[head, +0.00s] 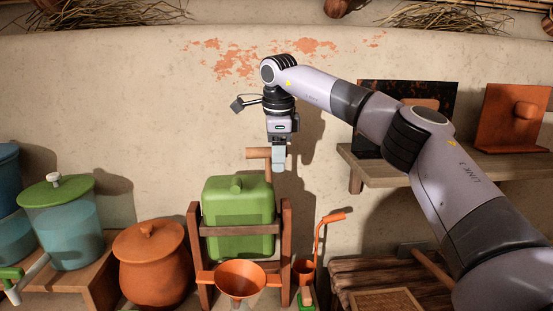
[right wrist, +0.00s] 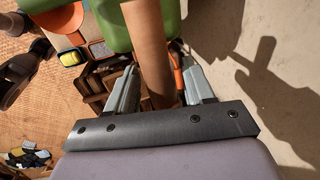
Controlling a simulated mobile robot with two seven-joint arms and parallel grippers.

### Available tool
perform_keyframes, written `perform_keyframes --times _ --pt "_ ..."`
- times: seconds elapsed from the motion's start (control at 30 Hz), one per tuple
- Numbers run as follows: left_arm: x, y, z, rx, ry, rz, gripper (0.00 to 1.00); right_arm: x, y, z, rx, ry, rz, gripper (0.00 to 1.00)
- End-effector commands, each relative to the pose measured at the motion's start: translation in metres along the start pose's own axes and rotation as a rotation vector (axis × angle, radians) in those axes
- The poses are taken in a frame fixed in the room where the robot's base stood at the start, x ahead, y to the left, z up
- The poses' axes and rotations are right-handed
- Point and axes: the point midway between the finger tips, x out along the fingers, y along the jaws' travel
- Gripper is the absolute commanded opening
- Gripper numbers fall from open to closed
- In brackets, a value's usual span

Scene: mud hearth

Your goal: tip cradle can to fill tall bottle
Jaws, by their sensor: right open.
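The cradle can (head: 238,226), a green squared can with a small knob on top, hangs upright in a brown wooden frame (head: 194,262). A wooden handle (head: 258,153) rises at its right side; it also shows in the right wrist view (right wrist: 150,45). My right gripper (head: 279,165) points down at the handle's right end. In the right wrist view its open fingers (right wrist: 160,72) stand on either side of the handle, not closed on it. An orange funnel (head: 240,281) sits low in front of the can. No tall bottle is clearly visible. My left gripper is out of view.
A lidded clay pot (head: 153,264) and a glass dispenser with green lid (head: 66,233) stand left of the frame. An orange ladle (head: 320,238) stands close on the right. A wooden shelf (head: 475,166) juts from the wall behind my right arm.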

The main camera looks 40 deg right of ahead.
Motion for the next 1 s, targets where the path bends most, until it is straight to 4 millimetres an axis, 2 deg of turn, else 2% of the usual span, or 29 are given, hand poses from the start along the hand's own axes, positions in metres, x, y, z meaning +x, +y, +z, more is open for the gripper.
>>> perform_keyframes --times 0.13,0.4,0.43,0.5,0.6,0.83,1.0 --pt "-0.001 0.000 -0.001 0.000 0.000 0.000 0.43 0.012 0.000 0.000 0.000 0.000 0.000 0.53" --pt "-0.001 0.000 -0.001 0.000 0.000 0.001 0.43 0.014 0.000 0.000 0.000 -0.001 -0.001 0.53" --pt "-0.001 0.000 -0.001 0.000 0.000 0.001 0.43 0.014 0.000 0.000 0.000 -0.001 -0.001 0.49" --pt "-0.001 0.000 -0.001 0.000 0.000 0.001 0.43 0.014 0.000 0.000 0.000 -0.001 -0.001 0.27" --pt "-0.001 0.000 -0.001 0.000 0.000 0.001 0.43 0.014 0.000 0.000 0.000 -0.002 -0.001 0.00" --pt "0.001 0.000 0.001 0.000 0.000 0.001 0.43 0.015 0.001 0.000 -0.001 -0.002 -0.006 0.00" --pt "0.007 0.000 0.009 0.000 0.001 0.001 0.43 0.016 0.005 0.001 -0.003 -0.003 -0.037 0.00"
